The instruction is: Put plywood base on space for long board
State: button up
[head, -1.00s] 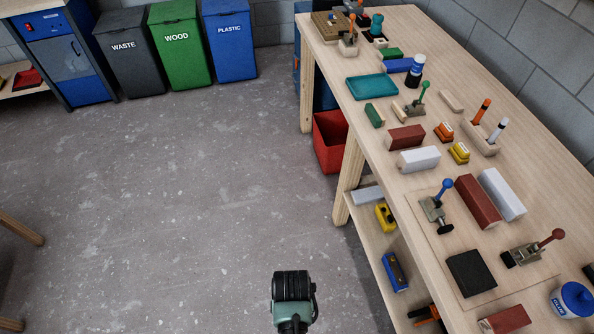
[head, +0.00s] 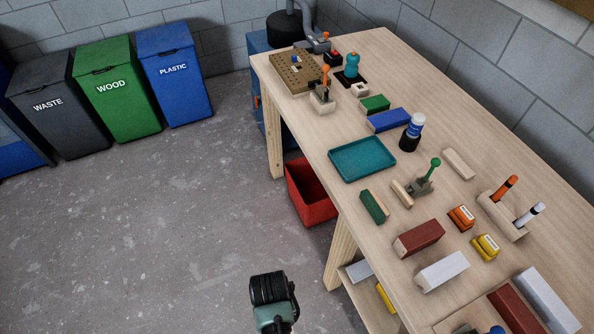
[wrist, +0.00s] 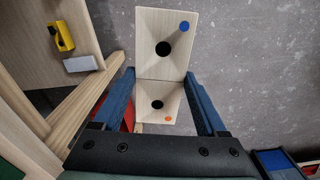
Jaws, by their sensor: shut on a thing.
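The plywood base (wrist: 165,28) is in my gripper (wrist: 159,76) in the wrist view. It shows as two pale wood faces meeting at an edge, each with a dark round hole. A blue dot marks the upper face and an orange dot the lower one. My gripper's two blue fingers are shut on its sides, and it is held over the grey floor, beside the bench. The gripper and base are not visible in the head view. I cannot tell which spot is the space for the long board.
The workbench (head: 460,120) carries a teal tray (head: 362,160), a perforated board (head: 292,72), brown and white blocks, and pens in a holder (head: 502,216). A red bin (head: 311,192) stands by its legs. Waste, wood and plastic bins stand at back left. Open floor lies left.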

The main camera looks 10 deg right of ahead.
aim_at(303, 73)
jog(key=i, duration=1.35)
